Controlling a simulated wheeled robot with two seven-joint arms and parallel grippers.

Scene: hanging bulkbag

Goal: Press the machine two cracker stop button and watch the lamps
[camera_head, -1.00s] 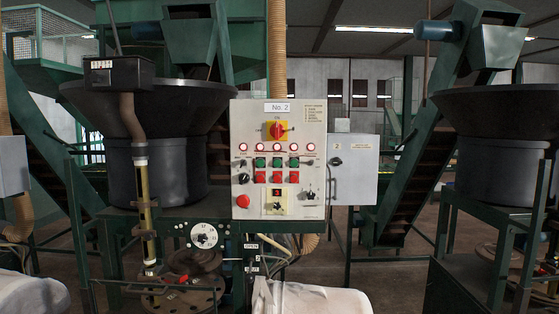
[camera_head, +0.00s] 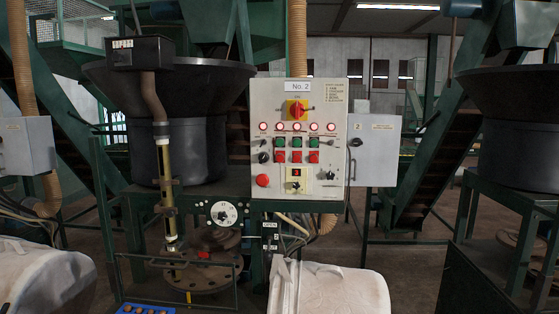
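The machine two control panel (camera_head: 298,148), labelled "No. 2", stands upright near the middle. A row of red lamps (camera_head: 297,127) runs across it, under a red and yellow rotary switch (camera_head: 297,110). Below the lamps are green buttons (camera_head: 296,143) with red buttons (camera_head: 296,157) under them. A large red mushroom button (camera_head: 262,181) is at the lower left, and a small red display (camera_head: 296,173) is at the bottom. The button labels are too small to read, so I cannot tell which is the cracker stop. Neither gripper shows.
White bulk bags (camera_head: 328,290) hang or stand below the panel and at the lower left (camera_head: 45,280). A black hopper (camera_head: 172,125) is left of the panel. A grey box (camera_head: 372,150) adjoins its right side. Open floor (camera_head: 405,265) shows at the right.

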